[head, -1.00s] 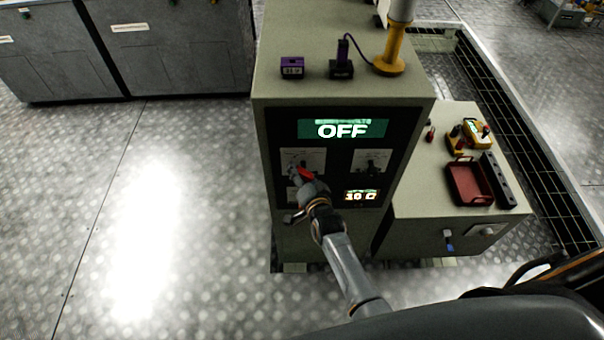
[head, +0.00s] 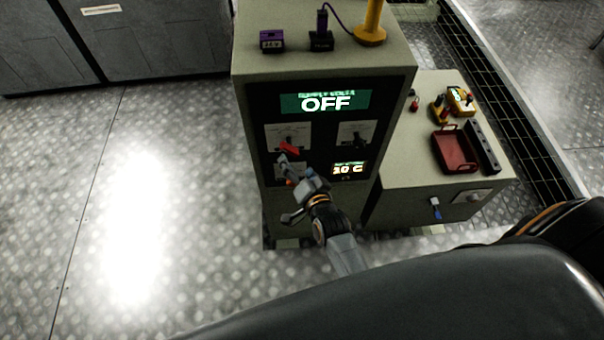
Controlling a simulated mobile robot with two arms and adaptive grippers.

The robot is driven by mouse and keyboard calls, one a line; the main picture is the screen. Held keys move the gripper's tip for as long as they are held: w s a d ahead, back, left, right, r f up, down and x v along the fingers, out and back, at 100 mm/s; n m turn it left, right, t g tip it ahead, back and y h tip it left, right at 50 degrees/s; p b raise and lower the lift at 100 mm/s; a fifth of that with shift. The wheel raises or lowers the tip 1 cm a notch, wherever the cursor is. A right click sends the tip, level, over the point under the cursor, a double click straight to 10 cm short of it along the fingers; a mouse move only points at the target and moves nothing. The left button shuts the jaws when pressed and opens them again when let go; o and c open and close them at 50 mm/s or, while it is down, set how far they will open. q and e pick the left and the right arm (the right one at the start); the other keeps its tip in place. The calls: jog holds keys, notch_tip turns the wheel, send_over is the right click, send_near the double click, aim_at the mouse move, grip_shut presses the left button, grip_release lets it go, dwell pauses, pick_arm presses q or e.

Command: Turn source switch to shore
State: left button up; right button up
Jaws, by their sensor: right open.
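The grey cabinet (head: 250,95) has a black front panel with a green display (head: 325,102) reading OFF. Below the display, on the left, is a pale plate with a red switch handle (head: 289,148); its label is too small to read. A second dark knob (head: 356,136) sits on a plate to the right. My right gripper (head: 286,168) is open just below the red handle, in front of the panel. I cannot tell whether it touches the handle. It partly hides a lower plate. My left gripper is not in view.
A small display (head: 348,169) glows at the panel's lower right. Purple devices (head: 272,41) and a yellow post (head: 371,25) stand on the cabinet top. A lower side unit (head: 415,160) carries a red tray (head: 455,150) and a yellow meter (head: 461,101). Floor to the left is clear.

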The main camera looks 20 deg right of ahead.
jog(key=v, duration=0.4)
dwell(0.4)
jog(key=s+a+f+n+g+b, duration=0.15)
jog(key=s+f, duration=0.25)
jog(key=f, duration=0.5)
jog(key=s+f+n+g+y+b, duration=0.1)
jog(key=s+f+n+g, duration=0.15)
jog(key=s+f, duration=0.45)
jog(key=s+a+f+n+g+b, duration=0.1)
jog(key=s+f+n+g, duration=0.15)
jog(key=f, duration=0.85)
jog(key=s+d+f+n+g+b, duration=0.1)
jog(key=s+d+f+g, duration=0.1)
jog(key=s+f, duration=0.4)
jog(key=s+d+f+n+g+b, duration=0.1)
jog(key=s+d+f+n+g, duration=0.1)
jog(key=s+f, duration=0.4)
jog(key=s+d+f+n+g+h+b, duration=0.1)
jog(key=s+d+f, duration=0.4)
jog(key=s, duration=0.9)
jog(key=shift+f+n+g+b, duration=0.3)
jog(key=shift+f+n+g, duration=0.25)
jog(key=shift+g, duration=0.6)
